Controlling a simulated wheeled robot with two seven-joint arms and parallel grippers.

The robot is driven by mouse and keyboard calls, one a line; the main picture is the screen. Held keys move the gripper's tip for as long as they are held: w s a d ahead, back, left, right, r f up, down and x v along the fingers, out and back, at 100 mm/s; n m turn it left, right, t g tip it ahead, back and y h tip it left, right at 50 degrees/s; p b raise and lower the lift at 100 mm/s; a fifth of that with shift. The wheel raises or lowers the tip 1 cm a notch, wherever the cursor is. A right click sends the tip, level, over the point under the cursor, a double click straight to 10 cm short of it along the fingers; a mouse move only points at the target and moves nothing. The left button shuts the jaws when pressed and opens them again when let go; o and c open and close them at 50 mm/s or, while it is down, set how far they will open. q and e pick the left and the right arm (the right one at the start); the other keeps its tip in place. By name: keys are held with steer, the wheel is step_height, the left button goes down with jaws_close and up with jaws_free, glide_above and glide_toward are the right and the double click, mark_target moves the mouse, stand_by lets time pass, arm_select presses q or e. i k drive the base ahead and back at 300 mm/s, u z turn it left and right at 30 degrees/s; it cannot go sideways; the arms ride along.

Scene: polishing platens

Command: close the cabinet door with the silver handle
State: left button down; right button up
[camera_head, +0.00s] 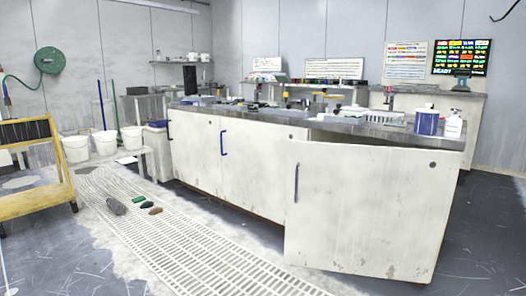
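A long pale cabinet (198,152) stands under a grey worktop. Its right-hand door (365,215) stands ajar, out from the cabinet front, with a dark gap under the worktop edge above it. A grey, silver-looking vertical handle (296,182) is near this door's left edge. The door to its left has a blue handle (223,142) and looks flush with the front. A dark handle (169,130) is at the cabinet's left end. Neither of my grippers is in view. The cabinet's inside is hidden behind the open door.
A slatted floor grating (200,235) runs in front of the cabinet, with several small objects on it. A yellow cart (40,185) and white buckets (105,142) stand at left. A blue-labelled tub (427,122) and a white bottle (453,126) sit on the worktop. The floor before the door looks clear.

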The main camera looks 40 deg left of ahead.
mark_target(373, 211)
steer(key=u, duration=0.8)
steer(key=i, duration=1.6)
steer(key=z, duration=0.2)
